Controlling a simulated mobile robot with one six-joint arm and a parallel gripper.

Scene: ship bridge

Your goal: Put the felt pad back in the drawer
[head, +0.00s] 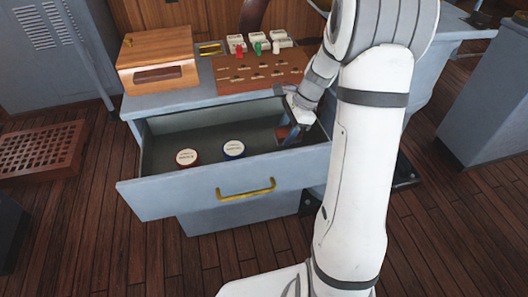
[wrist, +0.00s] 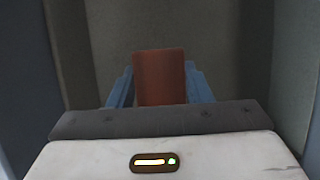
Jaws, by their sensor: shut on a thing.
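The drawer (head: 158,197) is pulled open and has a yellow handle. My gripper (head: 291,134) reaches down into its right end, near the back corner. In the wrist view my gripper (wrist: 158,88) has its blue fingers on both sides of a reddish-brown slab, which looks like the felt pad (wrist: 159,75), and is shut on it. A small reddish patch of the felt pad (head: 282,132) shows beside the fingers in the head view. My arm hides part of the drawer's right end. I cannot tell whether the pad touches the drawer floor.
A red-rimmed round tin (head: 187,157) and a blue-rimmed round tin (head: 233,149) sit in the drawer, left of my gripper. The drawer floor between them and my gripper is clear. A wooden box (head: 155,58) and a brown slotted board (head: 262,77) are on the cabinet top.

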